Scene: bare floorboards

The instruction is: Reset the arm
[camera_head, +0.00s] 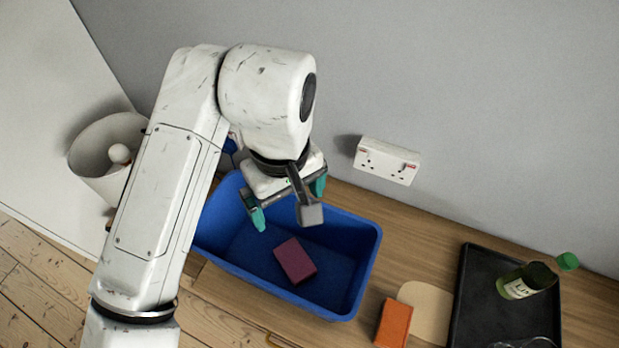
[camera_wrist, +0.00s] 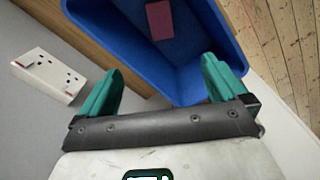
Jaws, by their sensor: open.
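My arm is white and bends down from the upper left in the head view. My gripper (camera_head: 291,203) has teal fingers and hangs over the blue bin (camera_head: 345,306). In the wrist view my gripper (camera_wrist: 164,82) has its two fingers spread wide apart with nothing between them. A dark red block (camera_head: 295,261) lies on the floor of the bin, apart from the fingers. The block (camera_wrist: 160,20) also shows near the top of the wrist view, inside the bin (camera_wrist: 190,85).
The bin stands on a wooden top (camera_head: 427,234) by a grey wall with a socket (camera_head: 387,161). To the right are an orange block (camera_head: 394,323), a beige board (camera_head: 428,309) and a black tray (camera_head: 478,292) with a green bottle (camera_head: 525,281). A white round container (camera_head: 92,161) is at left.

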